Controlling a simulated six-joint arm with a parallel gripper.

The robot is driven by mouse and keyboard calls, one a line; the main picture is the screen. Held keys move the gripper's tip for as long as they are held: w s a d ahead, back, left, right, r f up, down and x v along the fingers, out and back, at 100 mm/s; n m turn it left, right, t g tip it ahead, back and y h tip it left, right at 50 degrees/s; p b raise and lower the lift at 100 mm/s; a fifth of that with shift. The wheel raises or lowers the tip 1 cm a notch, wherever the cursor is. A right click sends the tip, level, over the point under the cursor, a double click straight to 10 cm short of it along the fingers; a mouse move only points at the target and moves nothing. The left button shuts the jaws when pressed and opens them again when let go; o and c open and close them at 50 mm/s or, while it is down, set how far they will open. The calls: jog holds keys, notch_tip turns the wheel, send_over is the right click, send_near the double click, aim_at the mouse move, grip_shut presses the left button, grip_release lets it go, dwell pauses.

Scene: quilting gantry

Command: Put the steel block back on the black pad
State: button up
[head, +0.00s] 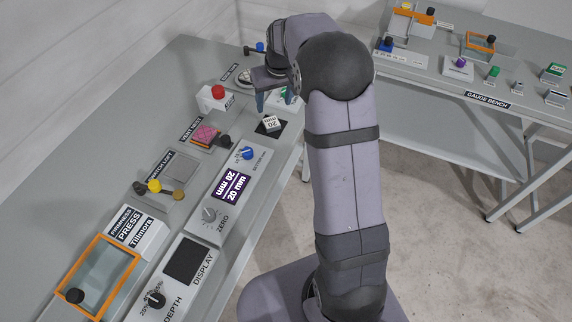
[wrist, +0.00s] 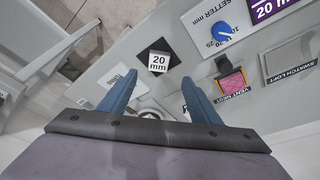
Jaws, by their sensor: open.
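A box with a red button (head: 218,93), a pink-topped vent nest (head: 205,136) and a blue setter knob (head: 248,153) stand near the block. A green-labelled item (head: 285,93) is partly hidden by my arm. The gauge bench (head: 455,90) stands apart at right.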

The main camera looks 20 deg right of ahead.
jog(key=s+a+f+g, duration=0.1)
jog(key=s+a, duration=0.1)
jog(key=s, duration=0.8)
jog(key=s+a+f+g, duration=0.1)
jog(key=s+a, duration=0.2)
jog(key=s, duration=0.8)
jog(key=s+a+f+g, duration=0.1)
jog(key=s+a, duration=0.2)
jog(key=s, duration=0.7)
jog(key=shift+s+f, duration=0.15)
jog(key=shift+s, duration=0.05)
jog(key=shift+r+p, duration=0.4)
jog(key=shift+p, duration=0.05)
